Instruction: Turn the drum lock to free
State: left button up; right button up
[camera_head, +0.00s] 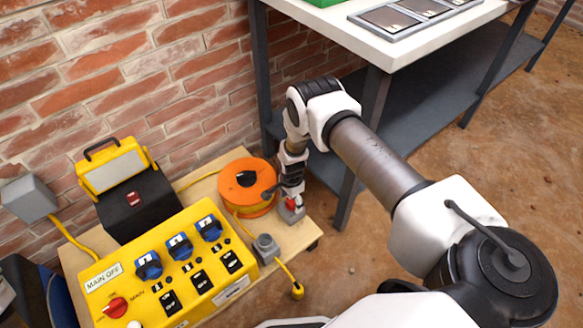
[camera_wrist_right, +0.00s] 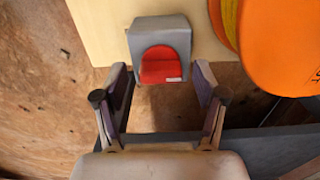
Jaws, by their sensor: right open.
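The drum lock is a red part (camera_head: 291,203) on a small grey housing (camera_head: 297,216), beside the orange cable drum (camera_head: 262,208) at the right end of the wooden board. My right gripper (camera_head: 285,192) is right at the lock and partly hides it. In the right wrist view, the red part (camera_wrist_right: 161,66) sits in the grey housing (camera_wrist_right: 158,26) just beyond my right gripper's fingertips (camera_wrist_right: 161,78). The two fingers are apart, one on each side of the red part, with nothing held. My left gripper is not in view.
A yellow control panel (camera_head: 228,289) with blue sockets and a red main switch stands on the wooden board (camera_head: 301,236). A grey connector (camera_head: 265,246) with a yellow cable lies near the board's front edge. A white-topped bench (camera_head: 390,55) with dark legs stands close behind my right arm.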

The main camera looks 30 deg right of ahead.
aim_at(292, 201)
notch_tip(292, 201, up, 12)
dwell(0.4)
